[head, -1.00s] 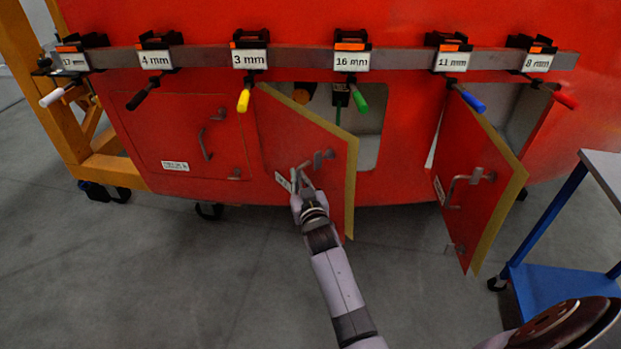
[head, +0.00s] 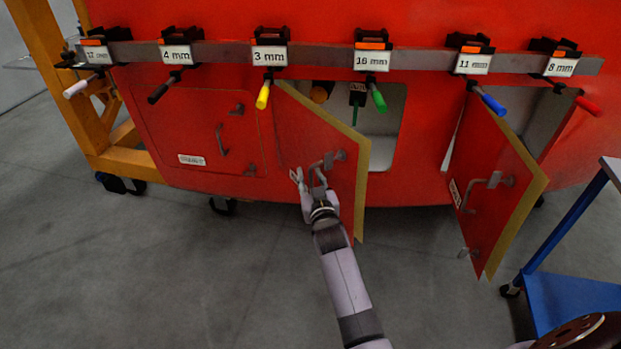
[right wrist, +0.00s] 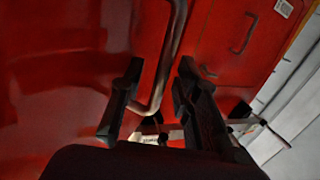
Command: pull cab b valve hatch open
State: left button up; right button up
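Three red hatches line the lower front of the red body. The left hatch (head: 195,130) is closed. The middle hatch (head: 315,135) stands swung out, showing its yellowish edge and an opening behind it. The right hatch (head: 490,190) also stands open. Their labels are too small to read, so I cannot tell which is cab b. My right gripper (head: 310,178) is at the middle hatch's grey handle (head: 327,163). In the right wrist view its fingers (right wrist: 155,95) are spread, with the handle bar (right wrist: 172,60) between them and a gap visible. My left gripper is not in view.
A rail (head: 220,54) with several size-labelled clamps and coloured levers runs above the hatches. A yellow frame (head: 120,150) stands at left. A blue cart (head: 570,300) stands at right, near the right hatch. The grey floor in front is mostly clear.

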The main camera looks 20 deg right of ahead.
jog(key=shift+s+f, duration=0.1)
jog(key=shift+s, duration=0.3)
jog(key=v, duration=0.6)
jog(key=shift+s, duration=0.35)
jog(key=shift+a, duration=0.15)
jog(key=shift+c, duration=0.5)
